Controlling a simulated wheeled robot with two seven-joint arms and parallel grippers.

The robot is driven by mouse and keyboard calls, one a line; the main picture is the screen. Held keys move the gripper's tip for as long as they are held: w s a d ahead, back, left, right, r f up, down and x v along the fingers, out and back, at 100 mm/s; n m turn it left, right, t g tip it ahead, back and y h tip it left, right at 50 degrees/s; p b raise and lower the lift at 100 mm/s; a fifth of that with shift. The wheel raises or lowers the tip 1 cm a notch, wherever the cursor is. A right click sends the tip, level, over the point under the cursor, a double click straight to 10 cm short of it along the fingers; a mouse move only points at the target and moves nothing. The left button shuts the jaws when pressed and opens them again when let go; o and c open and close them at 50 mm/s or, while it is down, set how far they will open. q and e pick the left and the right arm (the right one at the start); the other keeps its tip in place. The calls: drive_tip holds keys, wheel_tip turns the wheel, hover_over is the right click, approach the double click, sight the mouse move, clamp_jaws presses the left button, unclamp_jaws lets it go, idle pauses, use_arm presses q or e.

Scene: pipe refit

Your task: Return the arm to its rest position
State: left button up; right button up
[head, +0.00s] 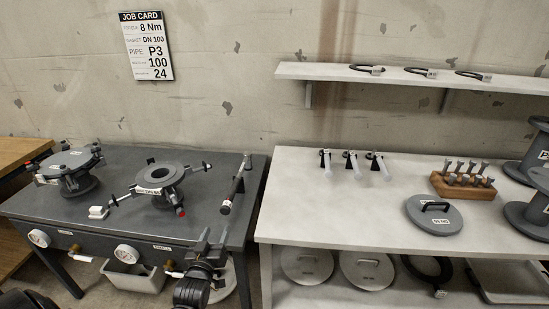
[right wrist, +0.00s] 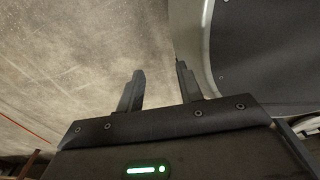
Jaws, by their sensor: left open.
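My left gripper (head: 213,240) is at the front edge of the dark grey bench (head: 110,219), low in the head view. Its two fingers are apart and point up toward the bench, with nothing seen between them. My right gripper (right wrist: 160,80) shows only in the right wrist view. Its two fingers are spread with nothing between them, over a pale floor. My right arm is not clearly seen in the head view.
The bench holds a flanged pipe piece (head: 161,176), a covered flange (head: 70,164), a small white block (head: 98,212) and a dark bar tool (head: 233,190). The pale table (head: 330,215) at right holds a wooden bolt block (head: 462,185) and grey lid (head: 434,214). A gap separates both.

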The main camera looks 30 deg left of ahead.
drive_tip(key=shift+a, duration=0.15)
use_arm(q)
drive_tip(key=s+d+f+m+g+h, duration=0.4)
drive_tip(key=s+d+g, duration=0.4)
drive_tip(key=s, duration=0.4)
drive_tip(key=s+d+f+m+g+h, duration=0.2)
drive_tip(key=s+d+f+m+g, duration=0.35)
drive_tip(key=s+d, duration=0.6)
wheel_tip(320, 180, down, 23)
drive_tip(key=s+a+g, duration=0.1)
drive_tip(key=s+a, duration=0.1)
drive_tip(key=s+a+f, duration=0.1)
drive_tip(key=s+f, duration=0.7)
drive_tip(key=s+a+f+g, duration=0.1)
drive_tip(key=s+a+f, duration=0.1)
drive_tip(key=s+f, duration=0.7)
drive_tip(key=shift+a+f, duration=0.25)
drive_tip(key=shift+a, duration=0.05)
